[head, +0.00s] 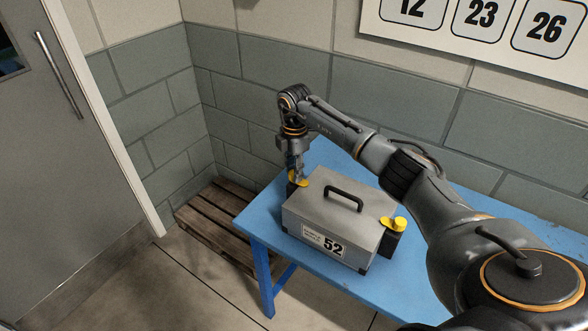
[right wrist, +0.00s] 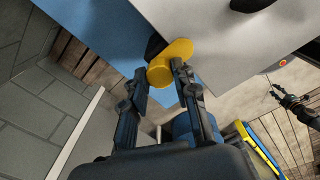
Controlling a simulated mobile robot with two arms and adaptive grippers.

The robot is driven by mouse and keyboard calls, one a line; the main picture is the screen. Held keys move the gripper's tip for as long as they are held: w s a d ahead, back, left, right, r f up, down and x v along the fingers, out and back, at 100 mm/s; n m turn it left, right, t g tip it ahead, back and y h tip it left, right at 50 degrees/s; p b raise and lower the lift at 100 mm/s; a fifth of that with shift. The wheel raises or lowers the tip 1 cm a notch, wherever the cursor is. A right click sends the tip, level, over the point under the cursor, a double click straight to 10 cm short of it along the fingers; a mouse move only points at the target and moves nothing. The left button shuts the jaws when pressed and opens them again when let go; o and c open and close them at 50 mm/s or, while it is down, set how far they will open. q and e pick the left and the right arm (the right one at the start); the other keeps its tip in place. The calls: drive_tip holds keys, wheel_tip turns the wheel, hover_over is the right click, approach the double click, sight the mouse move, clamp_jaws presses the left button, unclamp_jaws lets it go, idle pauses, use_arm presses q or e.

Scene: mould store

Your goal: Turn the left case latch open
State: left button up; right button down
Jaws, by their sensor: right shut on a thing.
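The grey case (head: 315,205) stands shut on the blue table, with a black handle on its lid and a label reading 52. The left case latch (head: 300,180) is a yellow piece by the case's left end, on a dark mount; its yellow handle shows in the right wrist view (right wrist: 172,62). My right gripper (head: 295,172) comes down from above and is shut on this latch, its fingertips (right wrist: 163,77) on either side of the yellow handle. The right latch (head: 394,223), also yellow, is free. A small dark gripper, seemingly my left (right wrist: 285,97), shows far off in the right wrist view.
The blue table (head: 330,277) has bare room in front of and behind the case. A wooden pallet (head: 212,222) lies on the floor left of the table. A grey door (head: 75,120) is at far left. Block walls stand behind, with a number board (head: 480,25).

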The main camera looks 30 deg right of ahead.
drive_tip(key=shift+n, duration=0.4)
drive_tip(key=n+b, duration=0.1)
drive_tip(key=n, duration=0.2)
drive_tip(key=shift+n, duration=0.4)
drive_tip(key=n+b, duration=0.1)
drive_tip(key=n, duration=0.3)
drive_tip(key=shift+n, duration=0.3)
drive_tip(key=n+b, duration=0.1)
drive_tip(key=n, duration=0.3)
drive_tip(key=n+b, duration=0.1)
drive_tip(key=n, duration=0.3)
drive_tip(key=shift+n, duration=0.4)
drive_tip(key=c, duration=1)
unclamp_jaws()
drive_tip(key=shift+c, duration=0.2)
